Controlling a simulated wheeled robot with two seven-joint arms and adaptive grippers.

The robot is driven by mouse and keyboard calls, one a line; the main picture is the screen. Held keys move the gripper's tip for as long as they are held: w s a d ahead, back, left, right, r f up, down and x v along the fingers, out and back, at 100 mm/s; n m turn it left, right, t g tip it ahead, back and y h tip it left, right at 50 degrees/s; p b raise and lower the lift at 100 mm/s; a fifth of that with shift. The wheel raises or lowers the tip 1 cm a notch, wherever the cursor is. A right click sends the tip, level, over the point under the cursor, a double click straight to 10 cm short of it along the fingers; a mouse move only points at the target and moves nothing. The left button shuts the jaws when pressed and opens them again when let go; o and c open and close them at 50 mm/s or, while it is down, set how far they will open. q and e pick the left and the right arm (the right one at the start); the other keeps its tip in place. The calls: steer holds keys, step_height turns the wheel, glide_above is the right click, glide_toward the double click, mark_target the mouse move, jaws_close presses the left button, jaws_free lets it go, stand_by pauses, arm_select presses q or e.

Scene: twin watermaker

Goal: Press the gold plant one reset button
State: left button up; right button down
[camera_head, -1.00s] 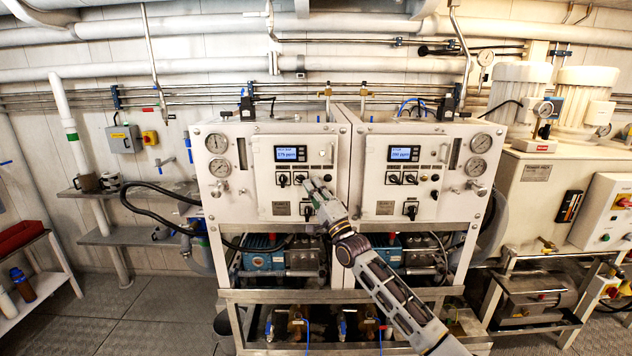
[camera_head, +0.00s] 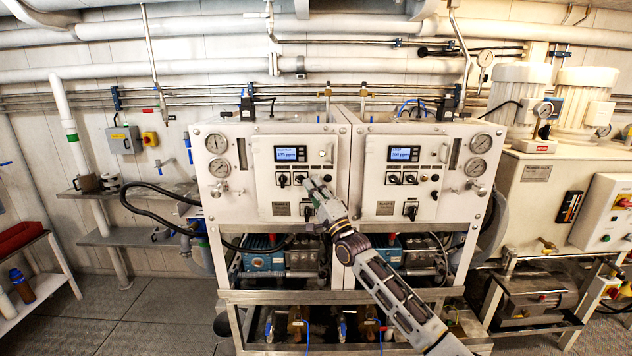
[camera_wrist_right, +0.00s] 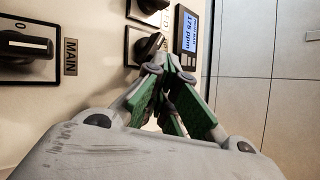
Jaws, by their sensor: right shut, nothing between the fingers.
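The left plant's white control panel (camera_head: 262,196) carries a lit display (camera_head: 291,154) reading about 175 ppm, with rotary switches (camera_head: 283,180) below it. My right gripper (camera_head: 308,183) is shut and empty, with its fingertips close to the panel by the right-hand upper switch. In the right wrist view, the gripper (camera_wrist_right: 168,68) shows green finger pads, and its tips are beside a black rotary switch (camera_wrist_right: 150,46) below the display (camera_wrist_right: 188,32). I cannot tell whether they touch the panel. I cannot identify the reset button; the gripper hides part of this area. My left gripper is not in view.
A similar panel (camera_head: 378,196) with its own display (camera_head: 404,154) stands to the right. Gauges (camera_head: 217,143) flank the panels. In the right wrist view, a switch labelled MAIN (camera_wrist_right: 28,46) is at the left. Pumps and a metal frame (camera_head: 270,297) are below.

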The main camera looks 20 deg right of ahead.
steer(key=shift+w+d+b, duration=0.15)
steer(key=shift+w+b, duration=0.15)
stand_by(1.0)
steer(key=shift+s+f, duration=0.15)
steer(key=shift+f, duration=0.1)
steer(key=shift+s+a+p, duration=0.35)
steer(key=shift+s+p, duration=0.1)
steer(key=shift+s, duration=0.1)
stand_by(0.3)
steer(key=s+p, duration=0.1)
steer(key=s, duration=0.1)
steer(key=s+a+p, duration=0.1)
steer(key=s+p, duration=0.1)
steer(key=shift+s+a, duration=0.15)
steer(key=shift+s, duration=0.25)
stand_by(0.8)
